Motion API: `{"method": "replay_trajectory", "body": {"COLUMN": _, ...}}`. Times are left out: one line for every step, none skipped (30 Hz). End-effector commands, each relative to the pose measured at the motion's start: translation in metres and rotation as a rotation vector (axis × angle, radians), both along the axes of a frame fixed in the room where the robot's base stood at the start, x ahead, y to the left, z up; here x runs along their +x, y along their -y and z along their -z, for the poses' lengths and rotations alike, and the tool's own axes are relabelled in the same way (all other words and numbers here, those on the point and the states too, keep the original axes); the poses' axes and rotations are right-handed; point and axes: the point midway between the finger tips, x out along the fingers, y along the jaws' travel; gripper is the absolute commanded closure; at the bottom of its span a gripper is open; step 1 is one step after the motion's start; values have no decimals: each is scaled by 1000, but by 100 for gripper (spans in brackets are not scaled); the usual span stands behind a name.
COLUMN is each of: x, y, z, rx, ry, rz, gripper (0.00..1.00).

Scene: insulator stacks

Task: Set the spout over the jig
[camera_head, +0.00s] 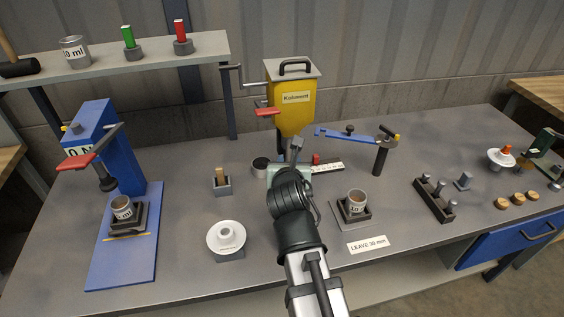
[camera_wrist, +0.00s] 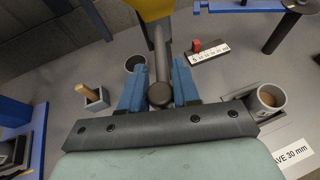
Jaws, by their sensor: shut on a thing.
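The spout (camera_wrist: 158,55) is a dark grey tube with a round end, running out from under the yellow hopper (camera_head: 292,103). My gripper (camera_wrist: 160,90) is shut on the spout's near end, with a blue finger on each side. In the head view my wrist hides most of the spout; a short grey piece (camera_head: 297,146) shows above it. The jig (camera_head: 343,219) is a dark square holder on a plate, to the right of my gripper. A grey cup (camera_head: 356,201) with brown contents stands in it. In the wrist view the spout end is left of this cup (camera_wrist: 268,98).
A sign (camera_head: 368,245) reading "LEAVE 30 mm" lies in front of the jig. A blue swing arm (camera_head: 345,135) on a post stands behind it. A dark round pot (camera_head: 260,166), a white ruler strip (camera_head: 327,167) and a red block (camera_head: 316,159) lie near my gripper. A blue press (camera_head: 115,150) stands left.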

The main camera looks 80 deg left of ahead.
Motion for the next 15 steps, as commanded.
{"method": "replay_trajectory", "body": {"x": 3, "y": 1, "z": 0, "rx": -1, "ry": -1, "rz": -12, "gripper": 100}}
{"method": "replay_trajectory", "body": {"x": 4, "y": 1, "z": 0, "rx": -1, "ry": -2, "rz": -19, "gripper": 100}}
{"method": "replay_trajectory", "body": {"x": 5, "y": 1, "z": 0, "rx": 0, "ry": 0, "rz": -29, "gripper": 100}}
{"method": "replay_trajectory", "body": {"x": 6, "y": 1, "z": 0, "rx": 0, "ry": -1, "rz": -34, "gripper": 100}}
{"method": "replay_trajectory", "body": {"x": 7, "y": 1, "z": 0, "rx": 0, "ry": 0, "rz": -40, "gripper": 100}}
{"method": "replay_trajectory", "body": {"x": 8, "y": 2, "z": 0, "rx": 0, "ry": 0, "rz": -48, "gripper": 100}}
{"method": "replay_trajectory", "body": {"x": 8, "y": 2, "z": 0, "rx": -1, "ry": 0, "rz": -52, "gripper": 100}}
{"method": "replay_trajectory", "body": {"x": 9, "y": 2, "z": 0, "rx": -1, "ry": -1, "rz": -56, "gripper": 100}}
{"method": "replay_trajectory", "body": {"x": 9, "y": 2, "z": 0, "rx": -1, "ry": 1, "rz": -61, "gripper": 100}}
{"method": "replay_trajectory", "body": {"x": 10, "y": 2, "z": 0, "rx": -1, "ry": 0, "rz": -64, "gripper": 100}}
{"method": "replay_trajectory", "body": {"x": 10, "y": 2, "z": 0, "rx": -2, "ry": -1, "rz": -67, "gripper": 100}}
{"method": "replay_trajectory", "body": {"x": 10, "y": 2, "z": 0, "rx": -2, "ry": 1, "rz": -71, "gripper": 100}}
{"method": "replay_trajectory", "body": {"x": 10, "y": 2, "z": 0, "rx": -2, "ry": 1, "rz": -72, "gripper": 100}}
{"method": "replay_trajectory", "body": {"x": 11, "y": 2, "z": 0, "rx": -2, "ry": 1, "rz": -73, "gripper": 100}}
{"method": "replay_trajectory", "body": {"x": 11, "y": 2, "z": 0, "rx": -2, "ry": 0, "rz": -75, "gripper": 100}}
